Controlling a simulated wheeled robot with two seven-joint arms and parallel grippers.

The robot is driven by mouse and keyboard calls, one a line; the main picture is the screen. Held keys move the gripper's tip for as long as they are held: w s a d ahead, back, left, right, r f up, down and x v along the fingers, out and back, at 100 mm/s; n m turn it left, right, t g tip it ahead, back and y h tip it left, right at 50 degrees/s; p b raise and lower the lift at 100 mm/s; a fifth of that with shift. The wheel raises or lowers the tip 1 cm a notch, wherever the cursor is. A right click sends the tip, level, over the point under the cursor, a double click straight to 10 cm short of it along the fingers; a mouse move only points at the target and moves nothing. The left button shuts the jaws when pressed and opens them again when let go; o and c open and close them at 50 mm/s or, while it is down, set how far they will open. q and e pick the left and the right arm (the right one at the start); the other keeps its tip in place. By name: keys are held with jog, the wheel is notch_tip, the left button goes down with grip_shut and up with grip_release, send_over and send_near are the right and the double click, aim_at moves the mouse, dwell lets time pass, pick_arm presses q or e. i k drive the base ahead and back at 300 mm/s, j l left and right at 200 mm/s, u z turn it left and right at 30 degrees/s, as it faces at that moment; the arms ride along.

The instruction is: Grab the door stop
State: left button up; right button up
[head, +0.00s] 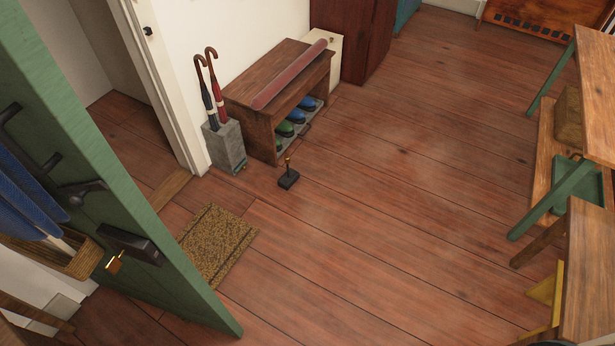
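A small black block with an upright stem and an orange-brown knob (288,179) stands on the wooden floor in front of the bench; it looks like the door stop. A tiny dark green piece (240,167) is at the foot of the grey umbrella stand, too small to identify. Neither of my grippers is in view.
The open green door (150,215) fills the left side. A brown doormat (217,245) lies beside it. The umbrella stand (224,147) and the wooden shoe bench (270,95) stand by the wall. Wooden tables (590,270) line the right. The middle floor is clear.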

aim_at(290, 178)
jog(key=i+l+u, duration=0.25)
jog(key=i+l, duration=0.45)
jog(key=i, duration=0.2)
jog(key=i+l+u, duration=0.2)
jog(key=i+l, duration=0.65)
jog(key=i+l+u, duration=0.25)
jog(key=i+l, duration=0.55)
jog(key=l, duration=0.15)
